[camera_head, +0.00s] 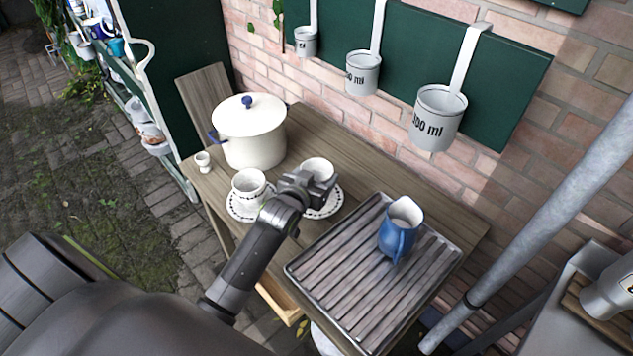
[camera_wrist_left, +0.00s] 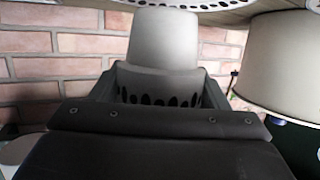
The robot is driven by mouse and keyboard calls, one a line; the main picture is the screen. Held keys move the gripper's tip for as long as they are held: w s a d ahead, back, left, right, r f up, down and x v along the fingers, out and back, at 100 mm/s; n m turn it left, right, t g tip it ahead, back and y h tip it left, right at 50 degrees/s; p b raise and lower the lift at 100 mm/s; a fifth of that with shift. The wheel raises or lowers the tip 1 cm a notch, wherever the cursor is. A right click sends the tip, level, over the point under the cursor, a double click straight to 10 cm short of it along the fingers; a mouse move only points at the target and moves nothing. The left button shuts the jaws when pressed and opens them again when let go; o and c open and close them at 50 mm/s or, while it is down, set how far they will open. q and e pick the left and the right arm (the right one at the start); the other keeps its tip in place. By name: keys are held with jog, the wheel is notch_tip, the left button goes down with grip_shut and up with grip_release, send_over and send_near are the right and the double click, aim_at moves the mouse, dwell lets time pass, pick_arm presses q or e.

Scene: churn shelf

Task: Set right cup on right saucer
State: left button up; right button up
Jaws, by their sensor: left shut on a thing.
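The right cup (camera_head: 317,170) is white and upright, held by my left gripper (camera_head: 318,185) over the right saucer (camera_head: 336,206). In the left wrist view, which looks upside down, the cup (camera_wrist_left: 163,42) sits between the fingers with its dotted rim band near them. Its base is very close to the saucer (camera_wrist_left: 205,4); I cannot tell whether they touch. The left cup (camera_head: 248,184) stands on the left saucer (camera_head: 236,208). My gripper hides part of the right saucer. My right gripper is not in view.
A white lidded pot (camera_head: 252,138) stands behind the cups, with a small egg cup (camera_head: 203,160) at its left. A ribbed metal tray (camera_head: 320,272) with a blue jug (camera_head: 399,228) is at the right. Measuring cups (camera_head: 437,118) hang on the wall.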

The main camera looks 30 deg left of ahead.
pick_arm(q)
notch_tip(320, 180, down, 2)
jog(key=shift+f, duration=0.15)
jog(key=shift+f, duration=0.2)
jog(key=o, duration=1)
jog(key=shift+r, duration=0.1)
jog(key=shift+r, duration=0.15)
jog(key=v, duration=1.2)
jog(key=shift+b, duration=0.4)
